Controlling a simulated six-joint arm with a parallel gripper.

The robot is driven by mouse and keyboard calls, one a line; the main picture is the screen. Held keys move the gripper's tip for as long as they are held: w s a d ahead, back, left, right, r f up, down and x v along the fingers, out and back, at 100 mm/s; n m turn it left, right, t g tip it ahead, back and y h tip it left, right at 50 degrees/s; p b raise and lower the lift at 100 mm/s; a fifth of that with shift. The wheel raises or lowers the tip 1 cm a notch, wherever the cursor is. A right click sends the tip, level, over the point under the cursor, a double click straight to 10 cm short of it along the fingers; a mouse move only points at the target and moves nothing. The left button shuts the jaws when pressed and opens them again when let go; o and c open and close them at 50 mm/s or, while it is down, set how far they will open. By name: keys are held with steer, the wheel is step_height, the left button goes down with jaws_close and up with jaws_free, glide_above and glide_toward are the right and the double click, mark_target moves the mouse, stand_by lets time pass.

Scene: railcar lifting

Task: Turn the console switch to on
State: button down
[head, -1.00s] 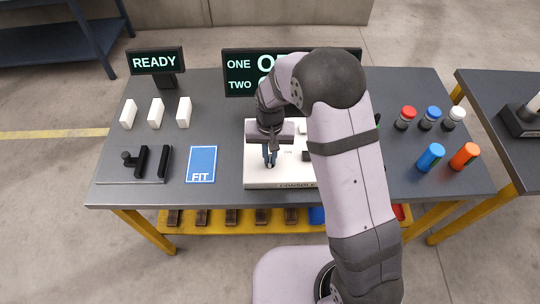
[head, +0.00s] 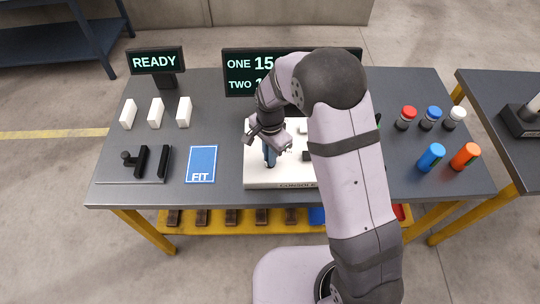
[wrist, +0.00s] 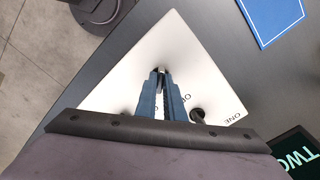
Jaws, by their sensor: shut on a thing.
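The white console (head: 255,176) stands at the middle of the table, partly hidden behind my arm. My gripper (head: 268,163) is over the console's left part, with its blue fingers pointing down. In the wrist view my gripper (wrist: 160,82) is shut on the console switch (wrist: 161,71), a small grey-metal piece between the fingertips. A dark round knob (wrist: 198,115) is beside the fingers, near the printed word ONE. The display behind the console (head: 238,72) shows ONE with a number beginning 15 and a TWO line; my arm hides the rest.
A READY sign (head: 155,62), several white blocks (head: 156,113), a black fixture (head: 140,163) and a blue FIT card (head: 201,164) are at left. Colored jars (head: 405,118) and blue and orange cylinders (head: 430,157) are at right.

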steer(key=shift+w+r+m, duration=0.1)
steer(key=shift+m, duration=0.7)
steer(key=c, duration=1.9)
jaws_free()
steer(key=shift+o, duration=0.2)
steer(key=shift+r+b, duration=1)
steer(key=shift+r, duration=2.65)
